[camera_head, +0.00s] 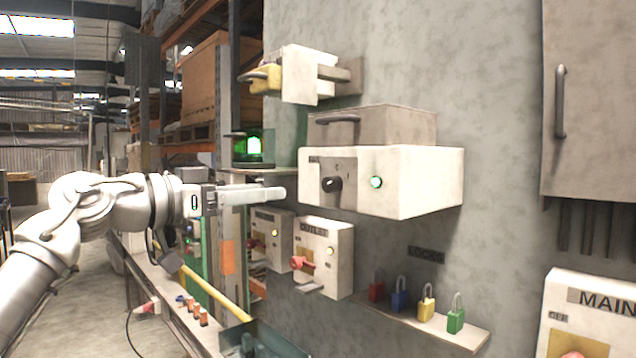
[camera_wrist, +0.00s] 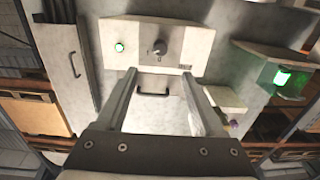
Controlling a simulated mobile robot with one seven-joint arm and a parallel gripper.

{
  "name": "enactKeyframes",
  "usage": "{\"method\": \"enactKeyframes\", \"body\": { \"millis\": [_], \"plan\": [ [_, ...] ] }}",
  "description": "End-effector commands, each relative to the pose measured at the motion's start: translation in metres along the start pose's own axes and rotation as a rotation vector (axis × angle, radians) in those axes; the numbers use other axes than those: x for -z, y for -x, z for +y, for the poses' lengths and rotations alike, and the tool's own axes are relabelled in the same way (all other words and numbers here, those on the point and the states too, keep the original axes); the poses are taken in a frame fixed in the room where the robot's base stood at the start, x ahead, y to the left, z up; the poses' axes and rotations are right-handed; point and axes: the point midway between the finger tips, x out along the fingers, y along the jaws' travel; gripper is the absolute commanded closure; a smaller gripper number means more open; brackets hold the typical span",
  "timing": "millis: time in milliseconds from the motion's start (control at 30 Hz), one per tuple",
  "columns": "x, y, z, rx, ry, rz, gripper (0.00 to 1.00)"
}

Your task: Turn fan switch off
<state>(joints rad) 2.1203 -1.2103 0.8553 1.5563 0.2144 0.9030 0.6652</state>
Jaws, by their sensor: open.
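A white control box (camera_head: 430,182) juts from the wall, with a black rotary knob (camera_head: 331,184) and a lit green lamp (camera_head: 376,182) on its front. Its label is too small to read, so I cannot confirm it is the fan switch. In the wrist view the box shows upside down, with the knob (camera_wrist: 159,47) centred beyond my fingertips and the green lamp (camera_wrist: 119,46) to its left. My gripper (camera_head: 280,192) is open and empty, pointing at the box from the left. The fingers (camera_wrist: 158,74) are apart from the knob, not touching it.
Below are an outlet box (camera_head: 338,250) with a red handle and a shelf (camera_head: 455,328) with several coloured padlocks. Above is another white box (camera_head: 305,75). A green beacon (camera_head: 250,148) glows at left. A MAIN box (camera_head: 600,290) sits at lower right.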

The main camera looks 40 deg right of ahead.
Motion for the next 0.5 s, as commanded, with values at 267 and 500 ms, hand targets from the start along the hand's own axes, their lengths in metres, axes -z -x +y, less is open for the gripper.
{"method": "enactKeyframes", "body": {
  "millis": [267, 500],
  "plan": [
    [0.001, -0.064, 0.001, -0.003, -0.001, -0.003, 0.30],
    [0.001, -0.111, 0.001, -0.001, -0.001, -0.002, 0.30]
  ]
}}
